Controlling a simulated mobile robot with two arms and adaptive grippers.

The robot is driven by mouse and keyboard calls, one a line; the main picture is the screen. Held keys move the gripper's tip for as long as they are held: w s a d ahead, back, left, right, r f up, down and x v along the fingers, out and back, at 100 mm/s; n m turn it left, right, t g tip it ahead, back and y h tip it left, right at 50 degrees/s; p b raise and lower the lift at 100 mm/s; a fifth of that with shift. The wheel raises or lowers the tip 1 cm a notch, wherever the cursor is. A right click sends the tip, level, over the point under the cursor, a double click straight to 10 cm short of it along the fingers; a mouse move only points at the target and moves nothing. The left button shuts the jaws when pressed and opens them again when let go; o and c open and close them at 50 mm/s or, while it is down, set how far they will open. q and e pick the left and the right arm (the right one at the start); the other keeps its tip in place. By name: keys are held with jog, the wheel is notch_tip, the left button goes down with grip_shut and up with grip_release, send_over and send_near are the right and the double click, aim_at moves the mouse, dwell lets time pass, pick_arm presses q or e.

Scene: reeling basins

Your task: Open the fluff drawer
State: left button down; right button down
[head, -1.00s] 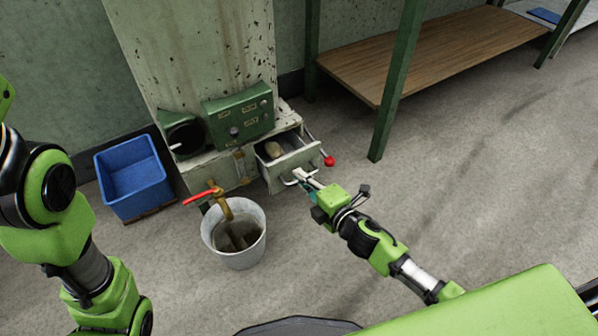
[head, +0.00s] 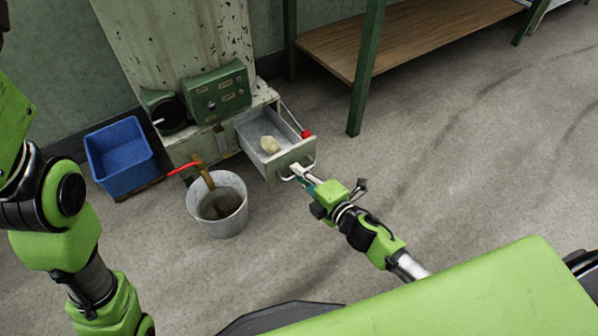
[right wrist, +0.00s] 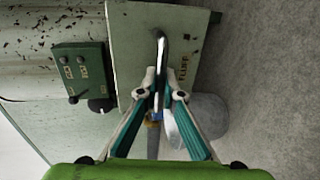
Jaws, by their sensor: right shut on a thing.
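The fluff drawer (head: 290,162) is a grey metal drawer in the pale machine and stands well out of its housing. A pale lump (head: 270,145) lies inside it. My right gripper (head: 297,172) is shut on the drawer's handle (head: 312,168) at the drawer front. In the right wrist view the fingers (right wrist: 160,85) close around the metal handle (right wrist: 160,48), beside the lettering "FLUFF" on the drawer front (right wrist: 185,40). My left arm shows at the left of the head view, but its gripper is out of view.
A bucket (head: 232,222) with dark liquid stands under a red-handled tap (head: 203,170). A blue bin (head: 122,155) is at the left. A green control box (head: 218,92) is above the drawer. A wooden bench shelf (head: 400,35) is behind. The floor at right is clear.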

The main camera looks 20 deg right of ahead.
jog(key=c, duration=2.2)
grip_release()
jog(key=shift+s, duration=0.1)
jog(key=v, duration=1.2)
